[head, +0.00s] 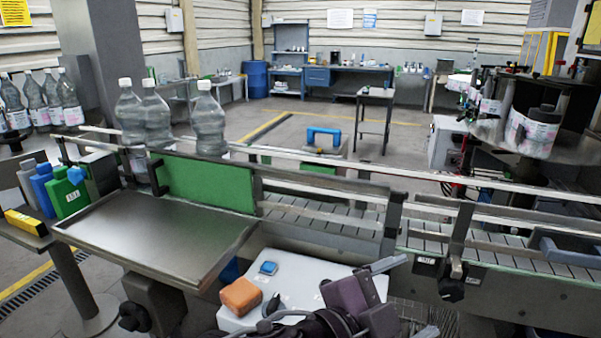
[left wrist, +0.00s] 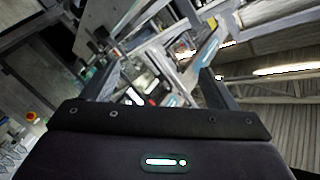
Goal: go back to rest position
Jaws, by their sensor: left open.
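My left gripper (head: 408,298) is at the lower middle of the head view, in front of the conveyor (head: 325,213). Its two fingers stand apart and point to the right, with nothing between them. In the left wrist view the gripper (left wrist: 158,88) also shows spread fingers, with only distant, tilted machinery beyond. My right gripper is in neither view.
A white surface (head: 302,273) with an orange block (head: 240,297) lies beside my left arm. A metal tray (head: 150,235) and green plate (head: 210,184) stand left, with clear bottles (head: 209,125) behind. A labelling machine (head: 535,130) stands right.

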